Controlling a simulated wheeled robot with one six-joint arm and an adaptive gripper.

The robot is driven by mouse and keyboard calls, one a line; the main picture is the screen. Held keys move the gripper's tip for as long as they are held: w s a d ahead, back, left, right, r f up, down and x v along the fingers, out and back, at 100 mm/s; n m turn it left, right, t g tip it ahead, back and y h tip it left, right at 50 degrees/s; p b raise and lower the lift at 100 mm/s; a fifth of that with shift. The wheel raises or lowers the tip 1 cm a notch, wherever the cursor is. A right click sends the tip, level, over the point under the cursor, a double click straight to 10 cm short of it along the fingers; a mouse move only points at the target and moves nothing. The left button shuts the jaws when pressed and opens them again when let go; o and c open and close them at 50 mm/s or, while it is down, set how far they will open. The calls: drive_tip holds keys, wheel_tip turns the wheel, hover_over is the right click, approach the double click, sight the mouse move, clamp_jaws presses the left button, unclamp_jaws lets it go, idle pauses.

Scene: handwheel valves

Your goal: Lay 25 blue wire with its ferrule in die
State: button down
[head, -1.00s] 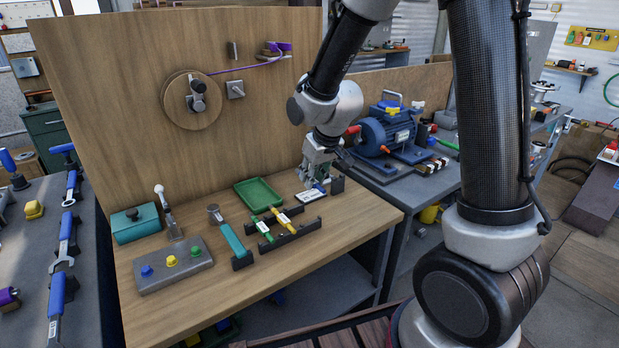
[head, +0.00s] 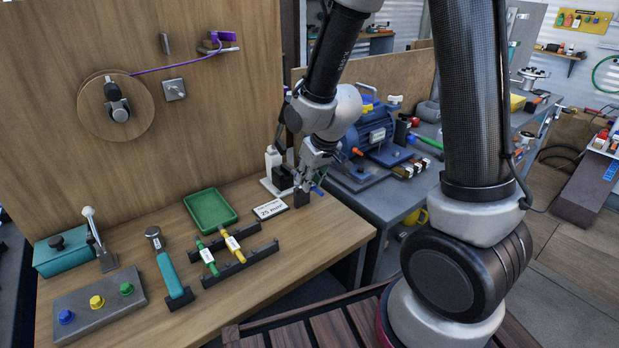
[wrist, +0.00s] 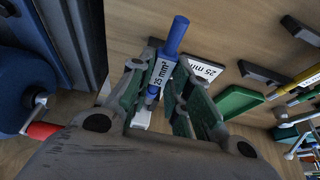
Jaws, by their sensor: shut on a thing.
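The blue wire (wrist: 170,50) with a white "25 mm²" tag is clamped between the fingers of my gripper (wrist: 163,98) in the wrist view. A small white piece shows at its lower end, and I cannot tell if it is the ferrule. In the head view my gripper (head: 311,180) is above the right end of the bench, with the blue wire (head: 318,190) jutting out to the right. A white press-like tool (head: 272,163) with a black part stands just left of my gripper, apart from the wire. I cannot make out a die opening.
The "25 mm" card (head: 270,208) and a black block (head: 303,197) lie near my gripper. Green and yellow wires (head: 231,241) rest on black racks, beside a green tray (head: 212,210). A blue motor (head: 372,130) is to the right.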

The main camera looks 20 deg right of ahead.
sight(294, 171)
drive_tip(key=shift+w+a+f, duration=0.2)
drive_tip(key=shift+w+a, duration=0.15)
drive_tip(key=shift+w, duration=0.75)
drive_tip(key=shift+w+a+f, duration=0.2)
drive_tip(key=shift+w+a, duration=0.2)
drive_tip(key=shift+w, duration=0.7)
drive_tip(key=shift+w+a+f, duration=0.2)
drive_tip(key=shift+w+a, duration=0.15)
drive_tip(key=shift+w, duration=0.75)
drive_tip(key=shift+f, duration=0.25)
drive_tip(key=shift+f, duration=0.6)
drive_tip(key=c, duration=1.3)
unclamp_jaws()
drive_tip(key=shift+o, duration=0.7)
drive_tip(key=o, duration=0.4)
